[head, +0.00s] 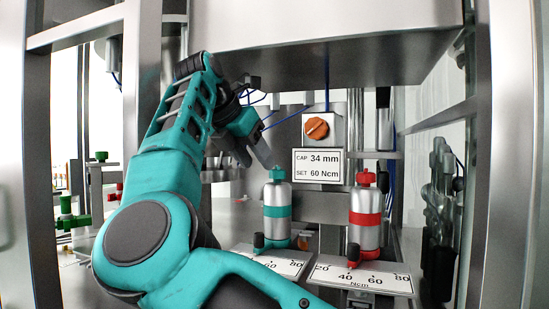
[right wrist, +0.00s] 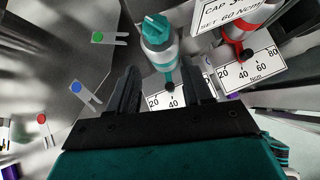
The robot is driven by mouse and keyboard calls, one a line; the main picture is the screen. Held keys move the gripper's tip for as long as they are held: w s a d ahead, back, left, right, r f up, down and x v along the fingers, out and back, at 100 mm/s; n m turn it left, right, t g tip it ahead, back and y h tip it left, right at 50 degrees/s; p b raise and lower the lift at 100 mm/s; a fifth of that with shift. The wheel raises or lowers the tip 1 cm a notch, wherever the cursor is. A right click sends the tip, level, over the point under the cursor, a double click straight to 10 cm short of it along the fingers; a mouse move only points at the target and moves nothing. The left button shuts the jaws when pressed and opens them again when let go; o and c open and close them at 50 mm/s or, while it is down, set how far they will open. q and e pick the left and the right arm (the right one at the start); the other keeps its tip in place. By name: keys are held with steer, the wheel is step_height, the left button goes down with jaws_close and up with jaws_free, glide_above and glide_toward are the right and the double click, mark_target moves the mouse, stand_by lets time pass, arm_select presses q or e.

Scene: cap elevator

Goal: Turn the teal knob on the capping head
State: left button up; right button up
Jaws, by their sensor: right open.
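The teal capping head (head: 277,212) is a silver cylinder with a teal band and a teal knob (head: 277,173) on top. It stands upright behind its scale plate (head: 290,262), with a black-tipped pointer (head: 258,241) over the scale. In the right wrist view the teal knob (right wrist: 155,26) lies beyond my fingertips, and the pointer tip (right wrist: 169,87) shows between the fingers, near 40. My right gripper (right wrist: 163,82) is open and empty. In the head view my right gripper (head: 257,158) is up and left of the teal knob, apart from it, partly hidden by my arm.
A red capping head (head: 366,215) stands to the right with its own scale (head: 365,278). A sign (head: 318,166) reads CAP 34 mm, SET 60 Ncm. An orange knob (head: 317,128) sits above it. A steel housing (head: 330,40) hangs overhead, and frame posts flank the space.

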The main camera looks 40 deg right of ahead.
mark_target(276, 167)
steer(key=d, duration=0.2)
steer(key=w+d, duration=0.1)
steer(key=d, duration=0.2)
steer(key=shift+d+p, duration=0.2)
steer(key=shift+p, duration=0.15)
steer(key=shift+w+d+f, duration=0.15)
steer(key=shift+d+f, duration=0.2)
steer(key=shift+f, duration=0.25)
steer(key=shift+w+d+f, duration=0.1)
steer(key=shift+d+f, duration=0.4)
steer(key=shift+f, duration=0.05)
